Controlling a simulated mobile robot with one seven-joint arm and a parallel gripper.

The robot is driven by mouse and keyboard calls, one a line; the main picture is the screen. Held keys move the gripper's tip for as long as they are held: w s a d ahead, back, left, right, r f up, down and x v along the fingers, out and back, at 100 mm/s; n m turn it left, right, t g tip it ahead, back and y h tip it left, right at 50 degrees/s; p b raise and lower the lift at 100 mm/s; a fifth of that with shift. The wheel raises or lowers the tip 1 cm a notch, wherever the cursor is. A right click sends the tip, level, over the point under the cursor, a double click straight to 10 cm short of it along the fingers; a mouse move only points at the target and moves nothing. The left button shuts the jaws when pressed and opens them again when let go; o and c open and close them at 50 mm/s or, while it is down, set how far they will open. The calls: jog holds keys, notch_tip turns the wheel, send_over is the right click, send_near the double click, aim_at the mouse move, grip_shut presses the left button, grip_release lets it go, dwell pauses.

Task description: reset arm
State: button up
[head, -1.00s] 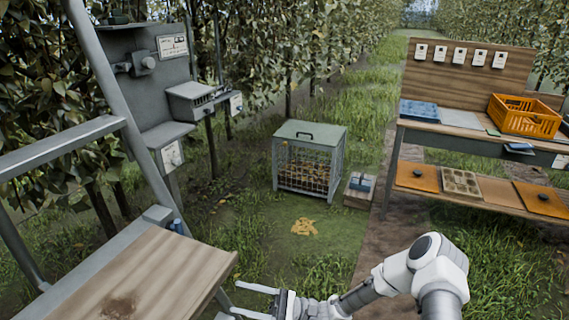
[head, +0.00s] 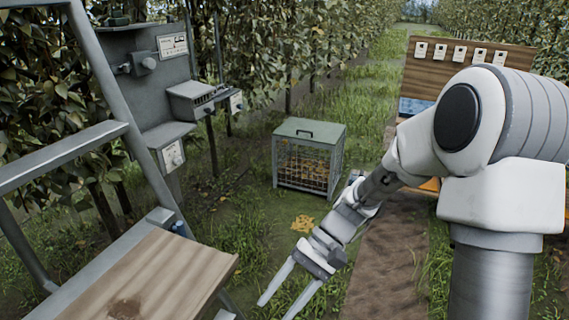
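My gripper (head: 289,295) is in the head view at the lower middle, over the grass, right of the wooden platform. Its two fingers are spread apart with nothing between them. It points down and to the left. My arm rises from the lower right and covers most of the workbench at the right.
A wooden platform (head: 165,272) with a grey metal frame stands at the lower left. A green wire cage (head: 309,157) stands on the grass, with a yellow-orange pile (head: 302,223) in front. A grey control panel (head: 150,75) stands at the left. A wooden board (head: 440,68) shows behind my arm.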

jog(key=s+d+r+n+t+h+p, duration=0.1)
jog(key=s+d+r+t+h, duration=0.2)
jog(key=d+r+t, duration=0.3)
jog(key=s+d+r+t+h+p, duration=0.2)
jog(key=s+d+r+t+h, duration=0.2)
jog(key=d+r, duration=0.4)
notch_tip(320, 180, up, 6)
jog(key=shift+s+d+f+n+t+h, duration=0.3)
jog(key=shift+n+t+h, duration=0.15)
jog(key=shift+t, duration=0.45)
jog(key=shift+r, duration=0.1)
jog(key=shift+c, duration=0.4)
jog(key=shift+c, duration=0.2)
jog(key=shift+a, duration=0.2)
